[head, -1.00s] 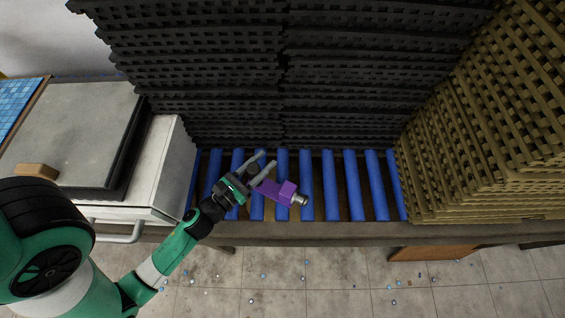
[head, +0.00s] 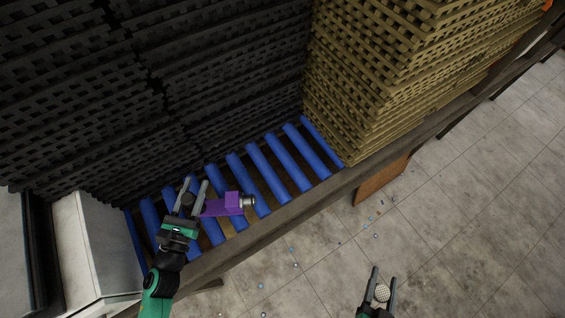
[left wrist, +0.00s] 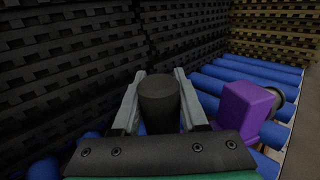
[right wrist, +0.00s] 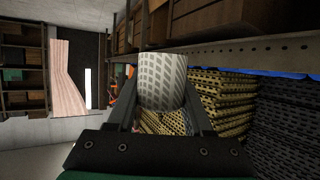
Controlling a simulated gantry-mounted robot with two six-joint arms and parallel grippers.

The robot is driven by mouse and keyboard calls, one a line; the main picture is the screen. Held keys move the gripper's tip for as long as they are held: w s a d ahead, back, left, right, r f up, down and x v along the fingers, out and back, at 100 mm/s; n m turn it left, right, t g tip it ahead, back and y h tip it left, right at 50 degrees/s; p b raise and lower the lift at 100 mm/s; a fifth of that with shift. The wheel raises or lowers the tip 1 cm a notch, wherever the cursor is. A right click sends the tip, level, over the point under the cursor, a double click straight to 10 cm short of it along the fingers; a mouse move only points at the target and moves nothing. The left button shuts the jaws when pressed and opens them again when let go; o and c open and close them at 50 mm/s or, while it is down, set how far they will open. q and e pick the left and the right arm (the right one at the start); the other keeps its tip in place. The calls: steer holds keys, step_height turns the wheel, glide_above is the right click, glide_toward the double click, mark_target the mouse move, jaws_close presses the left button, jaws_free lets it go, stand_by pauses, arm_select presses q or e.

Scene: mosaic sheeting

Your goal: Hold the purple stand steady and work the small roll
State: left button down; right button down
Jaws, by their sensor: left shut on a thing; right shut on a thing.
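The purple stand (head: 222,205) lies over the blue rollers, with a metal cylinder (head: 248,202) at its right end. In the left wrist view its purple block (left wrist: 247,108) is right of my gripper. My left gripper (head: 196,184) is shut on a dark round post (left wrist: 159,103) at the stand's left end; whether it is one piece with the stand is hard to tell. My right gripper (head: 384,273) is shut on the small roll (head: 381,293), pale with a mesh pattern. The roll fills the space between its fingers (right wrist: 162,82). It is over the floor, apart from the stand.
The blue rollers (head: 287,162) form a conveyor with a dark front rail (head: 290,208). Tall black lattice stacks (head: 200,70) stand behind, and tan lattice stacks (head: 390,80) to the right. A white cabinet (head: 95,240) is at left. The floor in front is open, with small scattered bits.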

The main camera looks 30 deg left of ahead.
steer(key=shift+a, duration=0.1)
steer(key=w+a+m+g+y, duration=0.1)
steer(key=w+a+m+y, duration=0.1)
steer(key=a, duration=0.6)
steer(key=w+a+r+m+g+y, duration=0.1)
steer(key=w+a+m+g+y, duration=0.1)
steer(key=w+a+y, duration=0.3)
steer(key=w+a+m+g+y, duration=0.1)
steer(key=w+a+y, duration=0.3)
steer(key=a, duration=0.7)
steer(key=shift+w+a+r+m+g, duration=0.1)
steer(key=shift+a+r+m+g, duration=0.05)
steer(key=shift+r+m+g, duration=0.2)
steer(key=a, duration=0.2)
steer(key=s+a+m+y, duration=0.1)
steer(key=a, duration=0.1)
steer(key=a+y, duration=0.1)
steer(key=a, duration=0.2)
steer(key=shift+s+r+m+g, duration=0.15)
steer(key=shift+s+m+g, duration=0.2)
steer(key=shift+s, duration=0.05)
steer(key=shift+a, duration=0.2)
steer(key=shift+d, duration=0.1)
steer(key=shift+s+a, duration=0.85)
steer(key=shift+a, duration=0.3)
steer(key=shift+s+a, duration=0.85)
steer(key=shift+a, duration=0.3)
